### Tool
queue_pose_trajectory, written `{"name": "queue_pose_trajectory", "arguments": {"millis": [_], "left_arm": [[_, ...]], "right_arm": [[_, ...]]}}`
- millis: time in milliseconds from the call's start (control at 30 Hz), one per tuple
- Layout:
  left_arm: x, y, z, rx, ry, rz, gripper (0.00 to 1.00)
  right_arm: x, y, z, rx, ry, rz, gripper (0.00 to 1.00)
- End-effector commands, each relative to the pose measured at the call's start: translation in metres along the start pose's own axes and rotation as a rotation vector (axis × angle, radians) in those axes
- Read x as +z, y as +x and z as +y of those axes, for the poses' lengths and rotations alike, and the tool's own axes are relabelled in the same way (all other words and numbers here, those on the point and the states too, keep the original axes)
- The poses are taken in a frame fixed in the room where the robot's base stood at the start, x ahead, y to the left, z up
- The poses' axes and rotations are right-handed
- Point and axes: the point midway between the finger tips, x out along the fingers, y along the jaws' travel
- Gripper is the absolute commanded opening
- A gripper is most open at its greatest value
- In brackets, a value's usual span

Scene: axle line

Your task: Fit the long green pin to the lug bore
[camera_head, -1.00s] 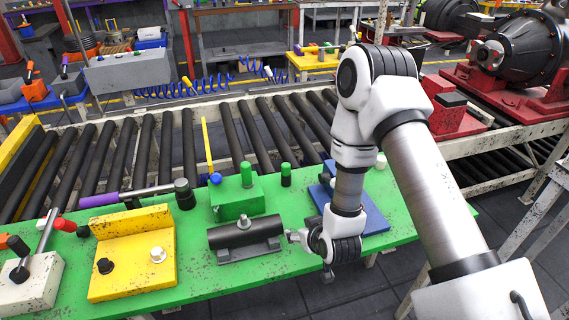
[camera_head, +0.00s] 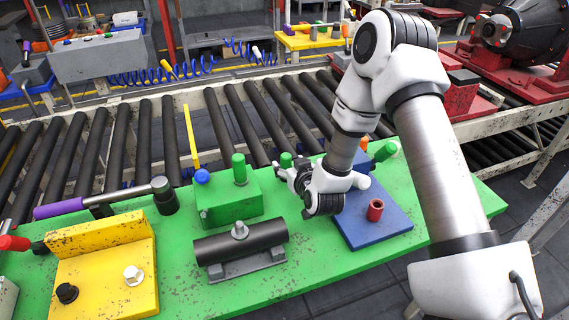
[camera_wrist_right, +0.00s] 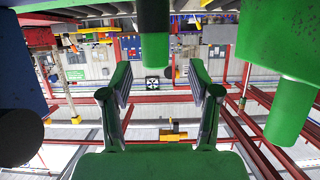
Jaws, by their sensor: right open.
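A green pin (camera_head: 286,160) stands upright on the green bench, partly behind my right gripper (camera_head: 290,177). In the right wrist view, which is upside down, this pin (camera_wrist_right: 155,48) is between the spread fingers of my right gripper (camera_wrist_right: 160,76) in the picture, near their tips; contact cannot be told. A second green pin (camera_head: 239,167) stands in a green block (camera_head: 229,201); this pin (camera_wrist_right: 290,112) and block (camera_wrist_right: 275,38) also show in the right wrist view. I cannot tell which part holds the lug bore. My left gripper is not in view.
A dark cylinder on a grey cradle (camera_head: 241,241) lies in front of the green block. A blue plate (camera_head: 372,232) with a red bushing (camera_head: 375,210) is right of my gripper. A yellow bracket (camera_head: 105,275) and a purple-handled hammer (camera_head: 62,208) are at left. Rollers run behind.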

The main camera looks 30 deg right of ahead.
Motion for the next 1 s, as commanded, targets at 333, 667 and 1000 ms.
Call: {"name": "queue_pose_trajectory", "arguments": {"millis": [333,667,1000], "left_arm": [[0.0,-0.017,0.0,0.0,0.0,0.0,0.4],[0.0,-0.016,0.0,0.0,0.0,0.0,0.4],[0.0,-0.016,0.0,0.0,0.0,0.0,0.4]], "right_arm": [[-0.002,0.05,0.006,-0.001,0.0,-0.001,0.62],[-0.001,0.051,0.006,-0.001,0.0,-0.002,0.16],[-0.002,0.051,0.006,0.0,0.0,-0.002,0.0]]}}
